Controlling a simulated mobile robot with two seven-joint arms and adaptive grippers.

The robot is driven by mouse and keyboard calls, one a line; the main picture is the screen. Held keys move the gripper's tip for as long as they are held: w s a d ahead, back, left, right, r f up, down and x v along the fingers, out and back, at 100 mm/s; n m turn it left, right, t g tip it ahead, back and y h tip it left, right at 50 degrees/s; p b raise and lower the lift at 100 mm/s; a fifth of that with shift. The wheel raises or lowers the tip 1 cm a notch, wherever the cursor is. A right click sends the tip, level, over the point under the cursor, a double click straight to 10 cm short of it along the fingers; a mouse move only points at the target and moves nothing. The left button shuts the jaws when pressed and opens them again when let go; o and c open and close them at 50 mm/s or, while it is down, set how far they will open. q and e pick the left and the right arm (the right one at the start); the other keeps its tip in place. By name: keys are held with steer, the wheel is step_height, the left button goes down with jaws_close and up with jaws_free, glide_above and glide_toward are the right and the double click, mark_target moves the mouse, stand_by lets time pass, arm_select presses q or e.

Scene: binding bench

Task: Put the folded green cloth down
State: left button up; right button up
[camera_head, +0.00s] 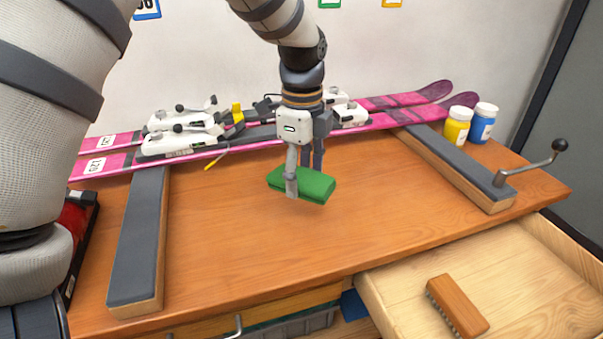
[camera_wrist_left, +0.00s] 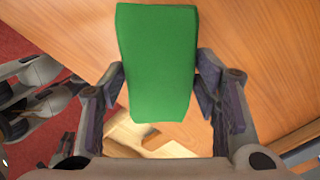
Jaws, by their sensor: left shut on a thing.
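The folded green cloth (camera_head: 314,184) is a thick, soft-cornered block in the middle of the head view. My left gripper (camera_head: 303,185) comes down from above and is shut on the cloth. In the left wrist view the cloth (camera_wrist_left: 158,60) sits between the two fingers of my left gripper (camera_wrist_left: 161,88). In the head view the cloth shows against the wooden bench top (camera_head: 240,235). I cannot tell whether it touches the bench or hangs just above it. My right gripper is not in view.
Pink skis (camera_head: 395,120) with white bindings lie along the bench's back. Grey-padded rests (camera_head: 140,240) (camera_head: 455,165) stand left and right. Yellow (camera_head: 457,127) and blue (camera_head: 482,125) bottles stand back right. An open drawer (camera_head: 540,290) holds a brush (camera_head: 457,305). The front middle bench is clear.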

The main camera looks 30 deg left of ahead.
mark_target(325, 194)
arm_select(q)
steer(key=shift+o, duration=1)
steer(key=shift+c, duration=0.9)
steer(key=s+d+r+n, duration=0.4)
steer(key=s+d+r, duration=0.15)
steer(key=d, duration=0.25)
steer(key=shift+n, duration=0.3)
steer(key=w+a+f, duration=0.2)
steer(key=w+f, duration=0.1)
steer(key=shift+w, duration=0.3)
steer(key=w+a+f, duration=0.1)
steer(key=w+f, duration=0.1)
steer(key=w+a+f+b, duration=0.1)
steer(key=w+f, duration=0.1)
steer(key=w+a+f+b, duration=0.1)
steer(key=w+f, duration=0.1)
steer(key=w, duration=0.1)
steer(key=shift+a+f, duration=0.4)
steer(key=shift+w+a+f, duration=0.1)
steer(key=shift+w+f, duration=0.05)
steer(key=shift+f, duration=0.75)
steer(key=shift+w+a+f, duration=0.1)
steer(key=shift+f, duration=0.75)
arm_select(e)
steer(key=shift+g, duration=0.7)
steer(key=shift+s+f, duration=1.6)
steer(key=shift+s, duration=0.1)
arm_select(q)
steer(key=shift+f, duration=0.15)
